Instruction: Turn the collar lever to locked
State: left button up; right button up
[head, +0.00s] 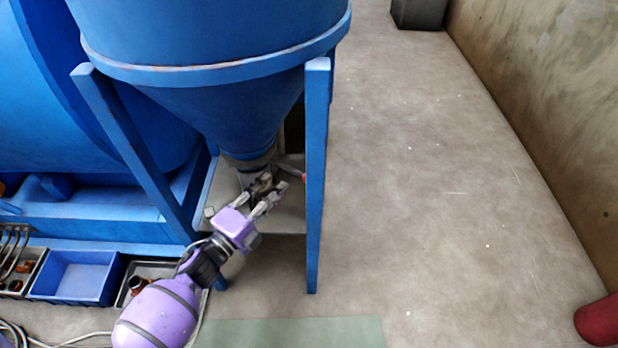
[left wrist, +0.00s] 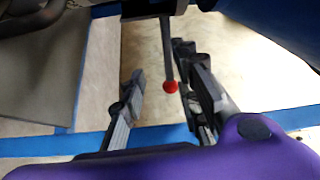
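The collar (head: 250,162) is a grey-brown ring at the bottom of the blue cone hopper. Its lever (head: 290,171) is a thin bar sticking out to the right, with a red tip partly hidden by a blue leg. In the left wrist view the dark bar (left wrist: 166,50) ends in a red knob (left wrist: 170,87). My left gripper (head: 266,191) is just below the collar, fingers spread. In the left wrist view the lever lies between its fingers (left wrist: 158,68), nearer the right one; I cannot tell whether they touch. My right gripper is out of view.
Blue frame legs (head: 316,170) stand around the cone, one close to the right of my left gripper. A blue bin (head: 75,277) and metal trays sit at lower left. Open floor (head: 430,200) lies to the right, up to a wall. A dark red thing (head: 600,320) shows at lower right.

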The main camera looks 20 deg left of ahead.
aim_at(296, 171)
pick_arm(q)
jog(key=shift+m+h, duration=0.4)
jog(key=shift+m, duration=0.5)
jog(key=x, duration=0.5)
jog(key=d+r+b+x, duration=0.1)
jog(key=x, duration=0.2)
jog(key=shift+s, duration=0.3)
grip_shut()
jog(key=shift+s+f, duration=0.1)
